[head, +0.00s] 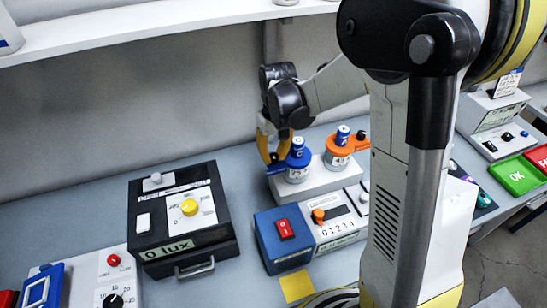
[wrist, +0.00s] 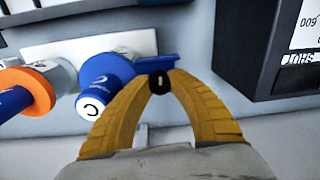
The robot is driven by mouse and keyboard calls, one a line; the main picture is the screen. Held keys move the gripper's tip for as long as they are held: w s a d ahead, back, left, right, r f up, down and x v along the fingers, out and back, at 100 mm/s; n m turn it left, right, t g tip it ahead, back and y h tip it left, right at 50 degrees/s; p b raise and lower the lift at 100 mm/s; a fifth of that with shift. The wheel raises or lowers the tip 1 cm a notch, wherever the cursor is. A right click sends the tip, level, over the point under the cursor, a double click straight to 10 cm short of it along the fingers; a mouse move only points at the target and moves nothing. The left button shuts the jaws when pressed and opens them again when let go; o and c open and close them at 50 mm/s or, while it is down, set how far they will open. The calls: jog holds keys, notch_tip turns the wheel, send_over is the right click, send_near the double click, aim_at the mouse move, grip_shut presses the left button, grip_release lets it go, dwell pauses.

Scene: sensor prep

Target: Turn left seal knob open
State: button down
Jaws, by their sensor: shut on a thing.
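The left seal knob (head: 297,157) is blue, with a lever to one side, and sits on a grey-white cylinder on a white block. In the wrist view the blue knob (wrist: 108,75) has its lever pointing right, ending in a small black tip. My gripper (head: 272,157) has yellow fingers and reaches the lever end from the left. In the wrist view my gripper (wrist: 162,80) is shut on that black tip. A blue cylinder marked C tops the knob. An orange seal knob (head: 341,147) stands to its right, its lever pointing right.
A black lux box (head: 140,200) stands left of the block. A blue box with a red switch (head: 262,228) and a counter panel stand in front. A shelf (head: 130,30) runs above. My arm hides part of the right side. Bare table (head: 240,190) lies between the boxes.

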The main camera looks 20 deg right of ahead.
aim_at(275, 155)
jog(key=m+b, duration=0.1)
jog(key=m, duration=0.3)
jog(key=shift+m, duration=1.8)
jog(key=shift+b, duration=0.3)
jog(key=c, duration=1.2)
grip_release()
jog(key=shift+d, duration=0.1)
jog(key=shift+o, duration=0.2)
notch_tip(275, 155, up, 12)
jog(key=shift+s+d, duration=0.15)
